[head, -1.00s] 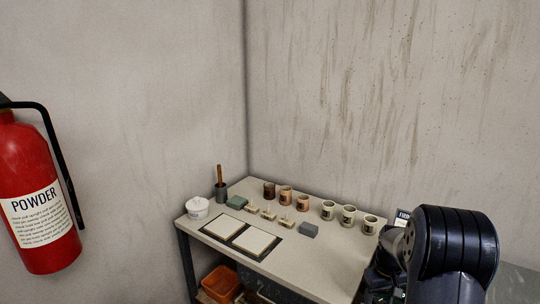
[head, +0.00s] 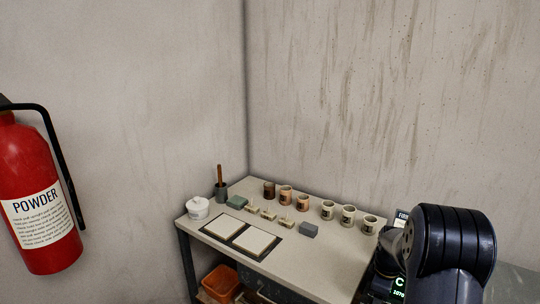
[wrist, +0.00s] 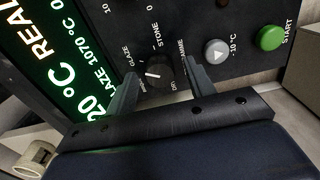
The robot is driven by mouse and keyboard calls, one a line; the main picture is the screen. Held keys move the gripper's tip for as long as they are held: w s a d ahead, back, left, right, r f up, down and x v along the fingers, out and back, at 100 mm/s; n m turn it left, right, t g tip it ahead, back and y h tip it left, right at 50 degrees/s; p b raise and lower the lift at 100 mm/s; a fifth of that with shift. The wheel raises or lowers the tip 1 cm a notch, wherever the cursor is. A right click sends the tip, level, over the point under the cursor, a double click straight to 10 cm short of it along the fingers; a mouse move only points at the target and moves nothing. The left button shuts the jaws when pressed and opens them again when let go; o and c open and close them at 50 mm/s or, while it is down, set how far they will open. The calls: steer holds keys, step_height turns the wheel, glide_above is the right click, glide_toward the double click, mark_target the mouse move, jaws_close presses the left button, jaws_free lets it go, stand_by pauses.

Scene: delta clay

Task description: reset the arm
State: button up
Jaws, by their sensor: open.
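My gripper (wrist: 160,72) shows in the wrist view with its two fingers apart, one on each side of a black rotary knob (wrist: 157,74) on a dark control panel. The panel's labels read "GLAZE" and "STONE" around the knob. I cannot tell whether the fingers touch the knob. In the head view my black arm stands at the lower right, and its gripper is hidden there.
The panel has a lit green display (wrist: 68,60), a grey button (wrist: 216,52) and a green START button (wrist: 271,38). A table (head: 330,262) holds several cups, a white lidded pot (head: 197,208) and two pale tiles. A red extinguisher (head: 38,165) hangs at left.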

steer(key=n, duration=0.4)
steer(key=shift+n+p, duration=0.3)
steer(key=shift+p, duration=0.05)
steer(key=shift+n+p, duration=0.3)
steer(key=shift+n, duration=1.6)
